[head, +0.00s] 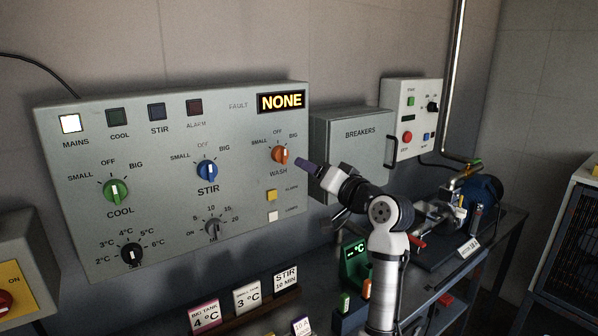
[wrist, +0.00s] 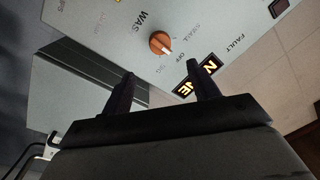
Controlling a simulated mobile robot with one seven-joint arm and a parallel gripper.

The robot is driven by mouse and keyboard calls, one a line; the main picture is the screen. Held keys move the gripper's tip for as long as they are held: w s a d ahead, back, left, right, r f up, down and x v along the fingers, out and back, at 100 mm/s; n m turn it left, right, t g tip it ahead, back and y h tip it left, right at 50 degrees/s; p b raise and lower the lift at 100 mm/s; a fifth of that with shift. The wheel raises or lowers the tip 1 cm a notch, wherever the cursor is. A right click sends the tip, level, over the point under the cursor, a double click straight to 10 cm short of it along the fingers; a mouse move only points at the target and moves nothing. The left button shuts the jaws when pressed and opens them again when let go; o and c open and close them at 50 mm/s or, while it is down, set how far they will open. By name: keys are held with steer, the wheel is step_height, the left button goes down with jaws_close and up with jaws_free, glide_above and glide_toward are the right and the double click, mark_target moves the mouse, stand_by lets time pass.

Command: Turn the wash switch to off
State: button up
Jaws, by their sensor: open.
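The wash switch (head: 281,155) is an orange knob with a pale pointer line at the right of the grey control panel. SMALL, OFF and BIG are marked around it and WASH below. The pointer's exact setting is hard to tell. My gripper (head: 303,164) is just right of the switch in the head view. In the wrist view my gripper (wrist: 160,72) is open and empty, its two dark fingers spread. The orange wash switch (wrist: 160,43) lies beyond the gap between the fingertips, apart from them.
The panel (head: 60,190) also carries the green COOL knob (head: 116,191), the blue STIR knob (head: 207,170) and a display reading NONE (head: 282,102). The breakers box (head: 350,150) stands right of the panel. Small cards (head: 247,296) stand on the bench below.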

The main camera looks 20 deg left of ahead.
steer(key=shift+v, duration=1.5)
